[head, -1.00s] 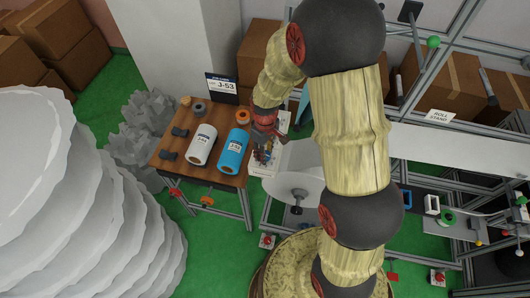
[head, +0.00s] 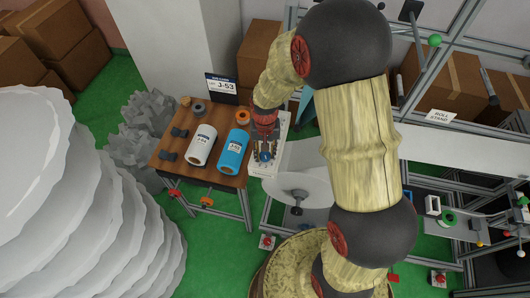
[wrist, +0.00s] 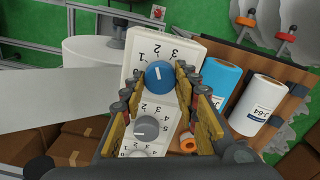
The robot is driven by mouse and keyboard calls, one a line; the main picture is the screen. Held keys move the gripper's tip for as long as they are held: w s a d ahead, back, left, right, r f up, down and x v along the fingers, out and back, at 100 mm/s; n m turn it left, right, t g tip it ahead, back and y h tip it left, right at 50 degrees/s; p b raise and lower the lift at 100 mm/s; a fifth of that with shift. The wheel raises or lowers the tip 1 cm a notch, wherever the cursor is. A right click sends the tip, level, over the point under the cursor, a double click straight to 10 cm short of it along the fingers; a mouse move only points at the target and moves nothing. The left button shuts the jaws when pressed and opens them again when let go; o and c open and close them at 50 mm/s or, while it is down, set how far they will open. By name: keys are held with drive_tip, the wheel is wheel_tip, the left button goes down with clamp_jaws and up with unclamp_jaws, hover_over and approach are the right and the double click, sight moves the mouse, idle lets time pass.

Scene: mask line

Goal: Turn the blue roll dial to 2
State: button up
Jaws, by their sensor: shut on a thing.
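The blue roll dial (wrist: 160,75) is a round knob with a short white pointer line, on a white panel (wrist: 140,60). Numerals ring its upper side in the wrist view. The pointer stands nearly upright in the picture, roughly toward the 2; I cannot tell the exact alignment. My gripper (wrist: 156,84) has its yellow-padded fingers on either side of the dial and is shut on it. In the head view, my gripper (head: 265,143) is above the panel, with the blue dial (head: 265,156) just between its fingertips.
A grey dial (wrist: 146,127) with its own numerals sits below the blue one on the panel. A blue roll (head: 233,151) and a white roll (head: 201,145) lie on the wooden table (head: 215,180) left of the panel. A white round disc (head: 300,185) stands close by.

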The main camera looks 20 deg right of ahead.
sight(265, 155)
drive_tip(key=shift+w+m, duration=0.1)
drive_tip(key=shift+m, duration=0.5)
drive_tip(key=o, duration=1.2)
drive_tip(key=shift+c, duration=0.2)
wheel_tip(265, 155, up, 12)
idle(0.4)
